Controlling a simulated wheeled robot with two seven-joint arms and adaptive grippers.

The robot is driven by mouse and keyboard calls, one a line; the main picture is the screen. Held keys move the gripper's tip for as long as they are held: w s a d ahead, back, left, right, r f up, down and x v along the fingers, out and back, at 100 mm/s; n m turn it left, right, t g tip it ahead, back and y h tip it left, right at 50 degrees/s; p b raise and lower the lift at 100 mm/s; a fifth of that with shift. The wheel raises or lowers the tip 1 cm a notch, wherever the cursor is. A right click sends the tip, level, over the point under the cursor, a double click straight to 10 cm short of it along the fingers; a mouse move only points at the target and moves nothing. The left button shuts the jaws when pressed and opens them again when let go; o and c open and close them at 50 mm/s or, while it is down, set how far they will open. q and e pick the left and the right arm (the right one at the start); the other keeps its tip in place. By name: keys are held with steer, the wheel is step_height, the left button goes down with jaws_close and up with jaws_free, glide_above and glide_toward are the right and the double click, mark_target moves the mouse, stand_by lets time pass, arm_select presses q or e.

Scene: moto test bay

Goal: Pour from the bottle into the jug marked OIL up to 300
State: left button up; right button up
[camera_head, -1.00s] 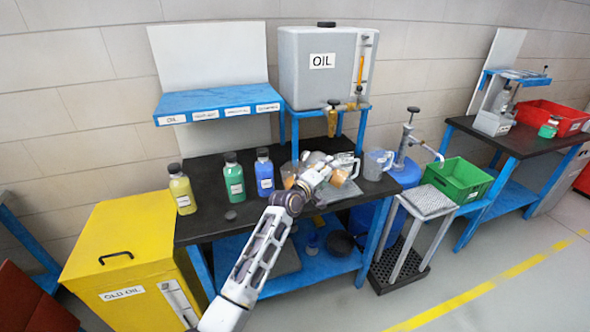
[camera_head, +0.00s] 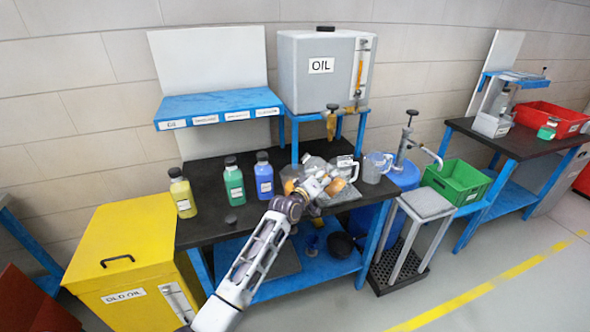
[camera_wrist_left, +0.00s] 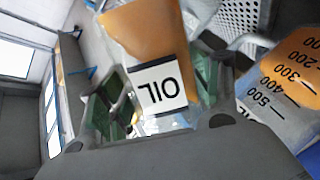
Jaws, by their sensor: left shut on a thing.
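My left gripper (camera_head: 322,186) is over the front of the bench, shut on a clear bottle. In the left wrist view the bottle (camera_wrist_left: 145,30) has an OIL label and amber liquid inside, and stands between the finger pads. Beside it, apart from the fingers, the jug (camera_wrist_left: 285,100) shows marks from 200 to 500 and holds amber liquid. Its surface appears near the 300 and 400 marks; I cannot tell exactly where. In the head view the gripper and amber containers overlap, so bottle and jug are hard to separate. My right gripper is not in view.
Yellow (camera_head: 183,196), green (camera_head: 234,184) and blue (camera_head: 264,178) bottles stand left on the dark bench. A clear jug (camera_head: 376,168) stands at its right end. A grey OIL tank (camera_head: 300,85) is above, a yellow bin (camera_head: 120,240) left, a green crate (camera_head: 460,184) right.

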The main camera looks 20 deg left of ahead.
arm_select(q)
steer(key=shift+a+r+m+p, duration=0.15)
steer(key=shift+r+m+p, duration=0.05)
steer(key=shift+m+p, duration=0.15)
steer(key=shift+w+a+r+m+p, duration=0.15)
steer(key=shift+a+r+m+p, duration=0.15)
steer(key=shift+m+p, duration=0.35)
steer(key=shift+a+r+m+y+p, duration=0.15)
steer(key=shift+r+m+y+p, duration=0.2)
steer(key=shift+p, duration=0.35)
steer(key=shift+r, duration=0.15)
steer(key=shift+w+a+r+p, duration=0.1)
steer(key=shift+r+p, duration=0.15)
steer(key=shift+p, duration=0.3)
steer(key=shift+d+f+m+y, duration=0.2)
steer(key=shift+f+m+y, duration=0.05)
steer(key=shift+f+m, duration=1.2)
steer(key=shift+m, duration=0.1)
steer(key=shift+f+m+y+b, duration=0.4)
steer(key=shift+f+m+b, duration=0.4)
steer(key=shift+f, duration=0.95)
steer(key=shift+m, duration=0.7)
steer(key=shift+f+y, duration=0.1)
steer(key=shift+y, duration=0.2)
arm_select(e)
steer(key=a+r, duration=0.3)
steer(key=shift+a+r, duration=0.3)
arm_select(q)
steer(key=shift+m, duration=0.3)
